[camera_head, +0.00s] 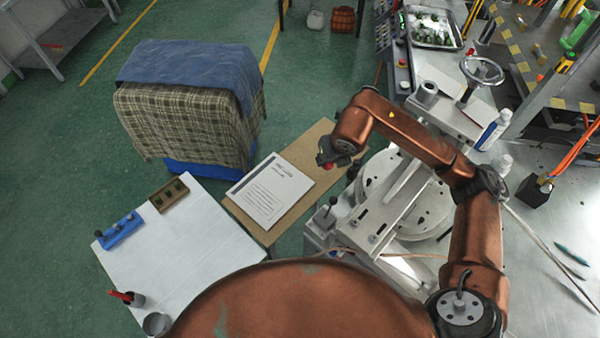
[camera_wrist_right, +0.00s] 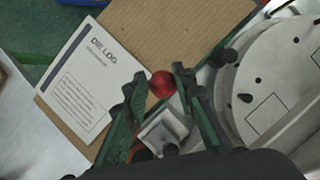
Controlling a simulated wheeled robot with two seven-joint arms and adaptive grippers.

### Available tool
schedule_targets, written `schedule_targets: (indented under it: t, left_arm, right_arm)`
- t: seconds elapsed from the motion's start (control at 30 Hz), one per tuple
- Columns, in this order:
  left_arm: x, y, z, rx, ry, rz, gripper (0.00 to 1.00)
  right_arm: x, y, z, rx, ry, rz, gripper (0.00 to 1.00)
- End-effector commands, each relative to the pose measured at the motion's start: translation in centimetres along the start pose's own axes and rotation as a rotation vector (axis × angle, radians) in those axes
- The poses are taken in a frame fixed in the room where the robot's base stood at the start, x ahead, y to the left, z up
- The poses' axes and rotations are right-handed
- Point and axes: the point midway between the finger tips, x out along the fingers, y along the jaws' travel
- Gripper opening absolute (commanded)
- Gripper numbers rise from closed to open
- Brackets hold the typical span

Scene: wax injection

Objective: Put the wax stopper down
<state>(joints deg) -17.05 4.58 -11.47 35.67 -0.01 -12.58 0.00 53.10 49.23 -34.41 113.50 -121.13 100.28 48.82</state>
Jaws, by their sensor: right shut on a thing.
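My right gripper (camera_head: 326,156) reaches over the near edge of the wax machine beside the brown board. In the right wrist view its two green fingers (camera_wrist_right: 159,80) are closed on a red, rounded stopper (camera_wrist_right: 162,84). The stopper (camera_head: 329,166) shows only as a small red spot under the gripper in the head view. The gripper appears to hang above the gap between the board and the machine; its exact height is hard to tell. My left gripper is not in view.
A white "DIE LOG" sheet (camera_head: 269,191) lies on the brown board (camera_head: 308,157). The round machine plate (camera_head: 380,183) is to the right. A white table (camera_head: 180,245) at left bears a blue rack (camera_head: 120,230), a brown block (camera_head: 168,195) and cups. Its middle is clear.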

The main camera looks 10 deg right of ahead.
Motion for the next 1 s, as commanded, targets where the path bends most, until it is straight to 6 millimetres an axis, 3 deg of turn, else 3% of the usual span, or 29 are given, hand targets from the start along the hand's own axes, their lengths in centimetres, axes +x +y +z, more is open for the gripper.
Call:
schedule_targets:
  t: [0.2, 0.47, 0.83, 1.0]
  left_arm:
    - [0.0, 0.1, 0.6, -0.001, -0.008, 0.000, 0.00]
    - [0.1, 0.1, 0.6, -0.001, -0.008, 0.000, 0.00]
    - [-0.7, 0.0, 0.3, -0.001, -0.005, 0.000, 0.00]
    - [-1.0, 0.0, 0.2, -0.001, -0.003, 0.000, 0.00]
  right_arm:
    - [-0.9, -1.9, 1.9, 0.409, 0.002, -0.170, 0.06]
    - [-0.7, -3.1, 3.0, 0.599, 0.006, -0.245, 0.06]
    - [5.5, -5.5, 8.7, 0.603, 0.010, -0.247, 0.06]
    - [9.4, -6.3, 9.8, 0.601, 0.010, -0.248, 0.06]
